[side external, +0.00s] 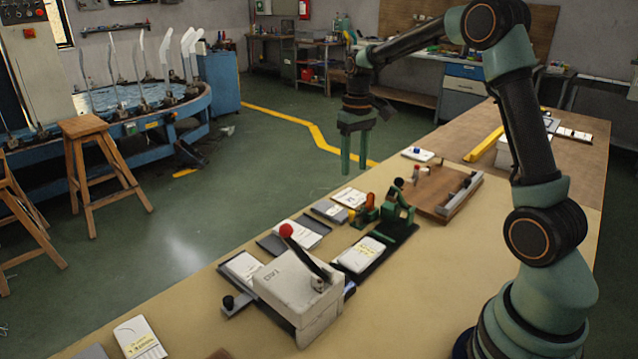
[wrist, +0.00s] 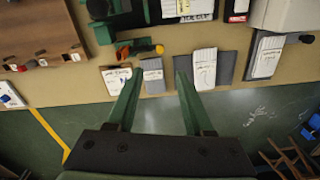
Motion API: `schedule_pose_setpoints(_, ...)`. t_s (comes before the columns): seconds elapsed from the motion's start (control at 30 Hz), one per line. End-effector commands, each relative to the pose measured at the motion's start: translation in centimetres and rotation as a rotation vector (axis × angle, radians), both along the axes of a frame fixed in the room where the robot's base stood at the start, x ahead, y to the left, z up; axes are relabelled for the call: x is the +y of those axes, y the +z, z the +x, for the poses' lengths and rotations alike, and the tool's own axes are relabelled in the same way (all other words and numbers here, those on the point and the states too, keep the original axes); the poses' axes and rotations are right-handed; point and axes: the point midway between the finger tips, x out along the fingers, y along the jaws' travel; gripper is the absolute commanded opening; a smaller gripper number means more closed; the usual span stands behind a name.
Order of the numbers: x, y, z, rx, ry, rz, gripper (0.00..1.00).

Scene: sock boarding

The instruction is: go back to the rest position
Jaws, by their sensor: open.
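My gripper (side external: 355,153) hangs from my arm above the far edge of the workbench (side external: 205,310), with its two green fingers pointing down. In the wrist view the fingers of my gripper (wrist: 155,92) are spread apart with nothing between them, so it is open and empty. Below and beyond the fingertips, white cards (wrist: 204,70) lie on small grey plates along the bench edge. The gripper touches nothing that I can see.
A white box with a red-knobbed lever (side external: 290,285) stands on the bench. Green fixtures (side external: 398,205) and a brown wooden board (side external: 435,188) lie beyond it. A yellow bar (side external: 484,145) lies farther back. Open green floor (side external: 250,170) lies left of the bench; wooden stools (side external: 88,128) stand farther left.

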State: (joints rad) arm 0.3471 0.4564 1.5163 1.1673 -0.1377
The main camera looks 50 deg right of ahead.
Motion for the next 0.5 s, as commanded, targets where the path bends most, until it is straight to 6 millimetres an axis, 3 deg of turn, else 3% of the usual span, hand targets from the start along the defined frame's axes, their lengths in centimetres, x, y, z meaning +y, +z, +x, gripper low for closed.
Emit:
schedule_pose_setpoints(0.27, 0.2, 0.2, 0.0, -0.004, 0.002, -0.002, 0.52)
schedule_pose_setpoints(0.5, 3.4, 3.6, -1.7, -0.081, 0.038, -0.026, 0.52)
